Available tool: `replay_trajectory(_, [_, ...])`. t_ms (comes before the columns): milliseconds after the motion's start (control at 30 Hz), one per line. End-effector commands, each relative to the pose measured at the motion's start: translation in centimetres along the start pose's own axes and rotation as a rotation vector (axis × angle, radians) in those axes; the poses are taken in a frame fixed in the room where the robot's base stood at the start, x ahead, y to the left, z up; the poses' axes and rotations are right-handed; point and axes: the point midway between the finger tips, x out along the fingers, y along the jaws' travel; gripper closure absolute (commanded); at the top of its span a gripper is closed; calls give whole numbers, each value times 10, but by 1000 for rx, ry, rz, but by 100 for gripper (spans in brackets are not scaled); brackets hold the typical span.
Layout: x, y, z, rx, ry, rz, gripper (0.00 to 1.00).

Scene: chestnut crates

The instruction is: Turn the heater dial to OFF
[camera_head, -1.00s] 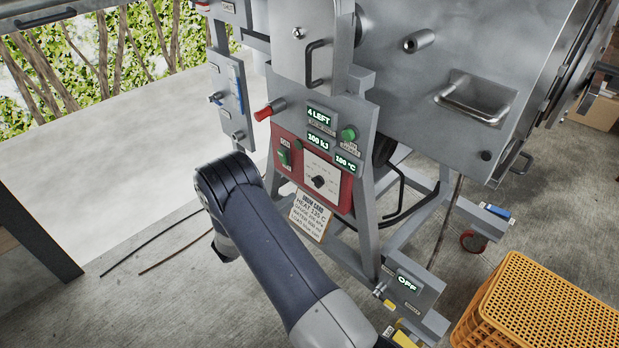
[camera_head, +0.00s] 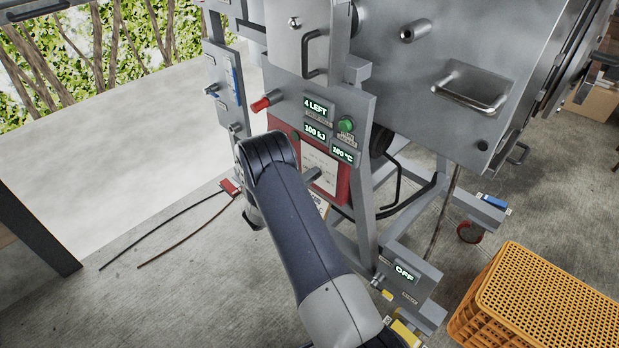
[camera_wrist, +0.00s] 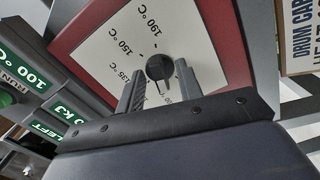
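The heater dial (camera_wrist: 159,67) is a round black knob on a white scale plate (camera_wrist: 195,35), set in a red panel (camera_wrist: 75,50). The plate carries temperature marks including 150 °C and 190 °C. The knob's exact setting is hard to read. My gripper (camera_wrist: 158,88) is open, with one grey finger on each side of the knob. I cannot tell whether the fingers touch it. In the head view my arm hides the dial; part of the scale plate (camera_head: 322,165) and red panel (camera_head: 343,190) shows beside it.
Above the dial are displays reading 4 LEFT (camera_head: 315,108), 100 kJ (camera_head: 315,133) and 100 °C (camera_head: 343,154), a green button (camera_head: 346,125) and a red knob (camera_head: 261,104). An OFF display (camera_head: 404,272) sits lower right. A yellow crate (camera_head: 530,300) stands on the floor.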

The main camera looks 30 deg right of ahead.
Motion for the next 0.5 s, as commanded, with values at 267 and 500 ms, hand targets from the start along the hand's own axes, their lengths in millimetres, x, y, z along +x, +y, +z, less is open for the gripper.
replay_trajectory(267, [0,0,0,0,0,0,85])
replay_trajectory(500, [-1,0,0,-6,0,0,93])
